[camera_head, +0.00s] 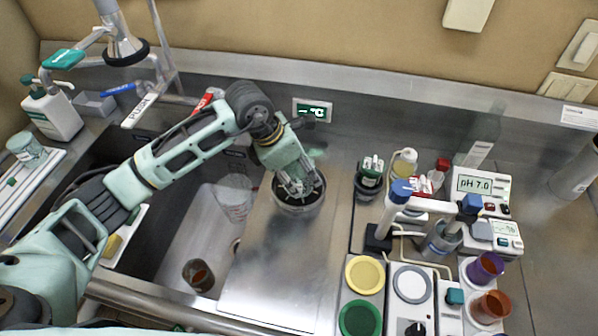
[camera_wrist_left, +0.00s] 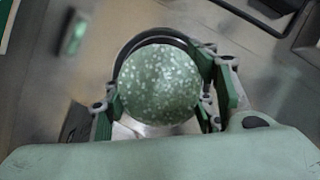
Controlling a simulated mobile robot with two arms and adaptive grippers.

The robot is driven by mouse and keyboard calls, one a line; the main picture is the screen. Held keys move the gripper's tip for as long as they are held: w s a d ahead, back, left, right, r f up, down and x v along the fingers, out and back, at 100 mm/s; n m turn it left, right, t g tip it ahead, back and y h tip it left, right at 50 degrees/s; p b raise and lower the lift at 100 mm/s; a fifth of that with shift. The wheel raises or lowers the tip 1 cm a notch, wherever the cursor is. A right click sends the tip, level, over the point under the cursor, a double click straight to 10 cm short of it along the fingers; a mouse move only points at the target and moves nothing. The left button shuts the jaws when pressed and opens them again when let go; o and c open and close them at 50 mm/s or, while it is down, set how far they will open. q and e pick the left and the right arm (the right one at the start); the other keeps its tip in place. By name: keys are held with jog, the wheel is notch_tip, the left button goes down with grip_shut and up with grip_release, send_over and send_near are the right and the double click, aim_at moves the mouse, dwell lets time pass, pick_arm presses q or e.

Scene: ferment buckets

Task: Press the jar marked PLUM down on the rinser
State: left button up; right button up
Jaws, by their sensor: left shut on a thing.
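My left gripper (camera_head: 298,187) points down over the round, dark-rimmed metal rinser (camera_head: 299,208) on the steel cover beside the sink. It is shut on a green speckled jar (camera_wrist_left: 158,85), whose round end shows between the green fingers in the left wrist view. A dark ring, likely the rinser's rim (camera_wrist_left: 150,37), curves around the jar's far side. In the head view the gripper hides most of the jar. I cannot read a PLUM mark, nor tell whether the jar is pressed down. My right gripper is out of view.
The sink at left holds a clear vessel (camera_head: 235,190) and a brown jar (camera_head: 198,275). Another speckled jar (camera_head: 25,148) stands far left. A dark jar (camera_head: 369,180), a pH meter (camera_head: 482,186) and coloured lids crowd the right. The steel cover (camera_head: 265,275) in front is bare.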

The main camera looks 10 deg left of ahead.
pick_arm(q)
jog(key=shift+r+p, duration=1.85)
jog(key=shift+r, duration=2.05)
